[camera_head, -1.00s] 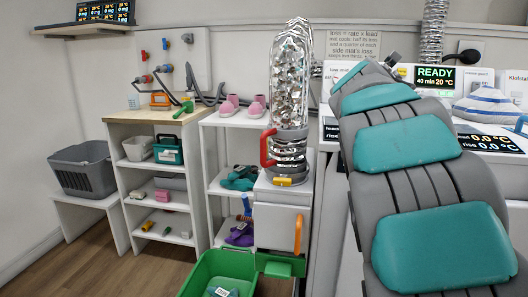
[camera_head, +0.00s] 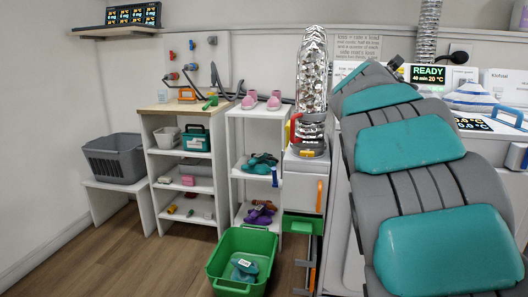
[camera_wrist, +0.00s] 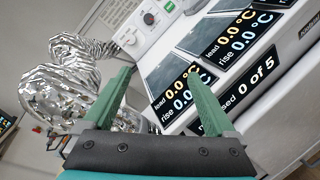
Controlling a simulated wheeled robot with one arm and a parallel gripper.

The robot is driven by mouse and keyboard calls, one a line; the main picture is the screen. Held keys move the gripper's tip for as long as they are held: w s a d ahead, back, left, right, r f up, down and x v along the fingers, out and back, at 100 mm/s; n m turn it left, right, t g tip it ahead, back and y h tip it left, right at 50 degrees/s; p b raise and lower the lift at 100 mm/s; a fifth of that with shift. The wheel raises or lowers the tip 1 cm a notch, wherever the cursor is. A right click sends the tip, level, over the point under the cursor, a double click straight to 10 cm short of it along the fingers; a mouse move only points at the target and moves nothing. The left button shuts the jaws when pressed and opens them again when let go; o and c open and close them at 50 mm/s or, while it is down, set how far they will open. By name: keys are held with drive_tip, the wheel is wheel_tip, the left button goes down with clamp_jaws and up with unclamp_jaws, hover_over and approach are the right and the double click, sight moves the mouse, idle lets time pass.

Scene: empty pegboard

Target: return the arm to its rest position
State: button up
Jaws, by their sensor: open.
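My arm (camera_head: 408,150), grey with teal pads, rises from the bottom right of the head view and leans up and left. My gripper is not clearly visible there, beyond the arm's far end. In the wrist view my gripper (camera_wrist: 158,76) has two green fingers spread apart, with nothing held between them. Behind the fingers are a crinkled silver duct (camera_wrist: 55,95) on the left and a white panel with dark displays (camera_wrist: 233,38) on the right.
A green crate (camera_head: 222,284) with a teal item inside stands on the floor left of my arm. White shelves (camera_head: 257,113), a grey basket (camera_head: 115,158) and a silver column (camera_head: 312,65) stand behind. Open wooden floor (camera_head: 150,262) lies at left front.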

drive_tip(key=s+f+m+g+y, duration=0.3)
drive_tip(key=s+f+m+g, duration=0.8)
drive_tip(key=s+f, duration=1.3)
drive_tip(key=s+a+f+m+g+y, duration=0.1)
drive_tip(key=s+a+f+m+g, duration=0.1)
drive_tip(key=s, duration=0.7)
drive_tip(key=s+a+f+m+g+y, duration=0.1)
drive_tip(key=s+a+f+m, duration=0.3)
drive_tip(key=s+f, duration=0.5)
drive_tip(key=s+a+f+m+g+y, duration=0.2)
drive_tip(key=s+a+f+m, duration=0.2)
drive_tip(key=s, duration=0.7)
drive_tip(key=a+f, duration=0.2)
drive_tip(key=a, duration=0.1)
drive_tip(key=shift+s+f+g, duration=0.15)
drive_tip(key=shift+f+g, duration=0.1)
drive_tip(key=shift+g, duration=0.15)
